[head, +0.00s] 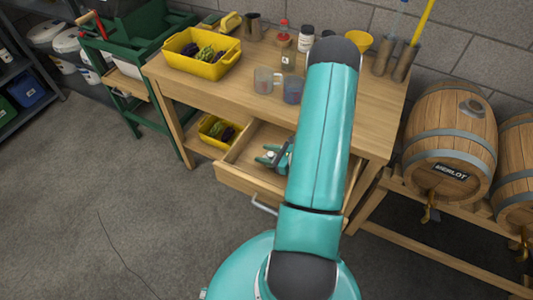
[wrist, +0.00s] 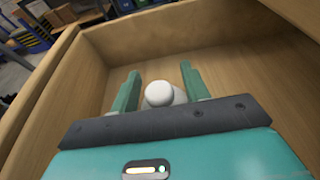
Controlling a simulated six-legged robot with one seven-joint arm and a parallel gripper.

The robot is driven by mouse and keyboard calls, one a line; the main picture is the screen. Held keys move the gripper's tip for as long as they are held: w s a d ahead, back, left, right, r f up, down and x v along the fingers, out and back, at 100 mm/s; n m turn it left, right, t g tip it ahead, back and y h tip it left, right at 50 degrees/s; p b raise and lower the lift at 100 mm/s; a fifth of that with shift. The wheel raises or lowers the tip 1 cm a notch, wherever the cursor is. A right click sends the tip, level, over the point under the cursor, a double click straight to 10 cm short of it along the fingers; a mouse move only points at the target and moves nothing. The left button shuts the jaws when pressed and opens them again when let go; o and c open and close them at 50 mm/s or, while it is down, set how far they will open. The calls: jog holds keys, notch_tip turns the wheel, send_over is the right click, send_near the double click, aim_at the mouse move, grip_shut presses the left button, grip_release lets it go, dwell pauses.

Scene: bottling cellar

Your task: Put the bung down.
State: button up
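The bung (wrist: 159,93) is a small white piece with a rounded end, seen in the wrist view. It is in the open drawer (wrist: 235,65), between the two teal fingers of my gripper (wrist: 160,71). The fingers stand apart, with a narrow gap showing between the left finger and the bung; on the right I cannot tell whether they touch. In the head view my gripper (head: 267,155) is low inside the drawer (head: 235,178), partly hidden by my arm. The bung is too small to make out clearly there.
The wooden workbench (head: 215,88) above the drawer holds a yellow crate (head: 187,62), two measuring jugs (head: 265,80) and bottles. A smaller yellow crate (head: 208,137) is left of the drawer. Barrels (head: 440,135) stand at right. The floor at left is clear.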

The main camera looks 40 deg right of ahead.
jog(key=shift+s+d+r, duration=0.1)
jog(key=shift+s+r, duration=0.05)
jog(key=shift+r, duration=0.05)
jog(key=v, duration=0.7)
jog(key=shift+s, duration=0.1)
jog(key=w+a+r+n+g+y, duration=0.25)
jog(key=a+r+n+g, duration=0.25)
jog(key=a+r+n, duration=0.35)
jog(key=w+a+r+n+g+y, duration=0.2)
jog(key=w+a+r+n+g, duration=0.15)
jog(key=a+r+n, duration=0.45)
jog(key=s+a+r+n+h, duration=0.4)
jog(key=a+r+n, duration=0.2)
jog(key=r, duration=0.3)
jog(key=s+a+r+n+h, duration=0.5)
jog(key=a+r+n, duration=0.1)
jog(key=r+n, duration=0.3)
jog(key=shift+a+r, duration=0.2)
jog(key=shift+a, duration=0.05)
jog(key=shift+n+h, duration=0.25)
jog(key=shift+c, duration=0.3)
